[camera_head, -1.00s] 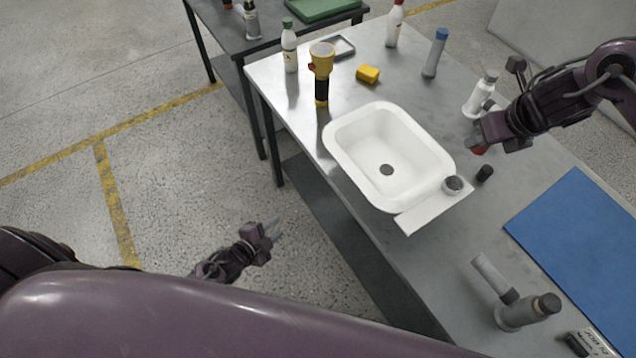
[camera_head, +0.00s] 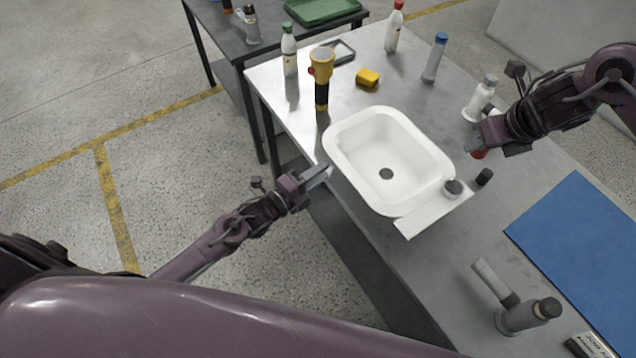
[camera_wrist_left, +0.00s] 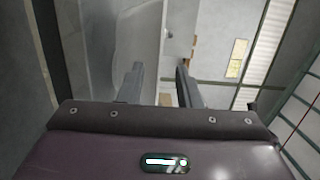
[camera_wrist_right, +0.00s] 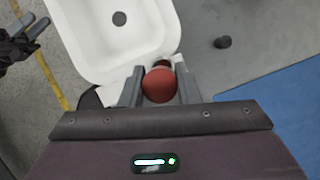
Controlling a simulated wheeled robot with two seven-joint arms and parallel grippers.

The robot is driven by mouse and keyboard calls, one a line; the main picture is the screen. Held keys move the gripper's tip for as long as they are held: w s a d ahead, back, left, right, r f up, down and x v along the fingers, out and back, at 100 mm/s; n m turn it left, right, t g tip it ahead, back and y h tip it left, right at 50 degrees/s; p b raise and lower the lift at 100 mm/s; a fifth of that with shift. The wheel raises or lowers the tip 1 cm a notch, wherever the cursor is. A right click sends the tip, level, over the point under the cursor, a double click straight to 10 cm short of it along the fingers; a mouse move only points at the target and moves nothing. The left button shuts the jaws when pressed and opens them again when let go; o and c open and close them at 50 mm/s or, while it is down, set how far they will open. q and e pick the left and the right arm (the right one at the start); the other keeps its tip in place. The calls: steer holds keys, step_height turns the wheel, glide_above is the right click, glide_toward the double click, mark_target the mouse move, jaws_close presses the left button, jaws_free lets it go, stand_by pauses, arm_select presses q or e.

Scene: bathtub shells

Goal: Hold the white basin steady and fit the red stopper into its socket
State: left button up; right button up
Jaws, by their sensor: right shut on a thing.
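The white basin (camera_head: 352,165) sits on the metal table, with a dark drain hole (camera_head: 386,174) in its floor. A flat white plate (camera_head: 425,216) at its front right corner carries a round grey fitting (camera_head: 453,187). I cannot tell which of these is the socket. My right gripper (camera_wrist_right: 160,88) is shut on the red stopper (camera_wrist_right: 159,85). It holds the stopper right of the basin, where it also shows in the head view (camera_head: 479,155). My left gripper (camera_head: 322,172) is open and empty, just off the basin's left rim near the table edge.
A small black cylinder (camera_head: 484,177) stands right of the grey fitting. A blue mat (camera_head: 580,235) covers the right side. A grey tool (camera_head: 520,316) stands at the front.

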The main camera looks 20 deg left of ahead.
arm_select(q)
steer(key=shift+x, duration=2.65)
jaws_close()
steer(key=shift+o, duration=0.2)
jaws_free()
steer(key=shift+c, duration=0.2)
jaws_close()
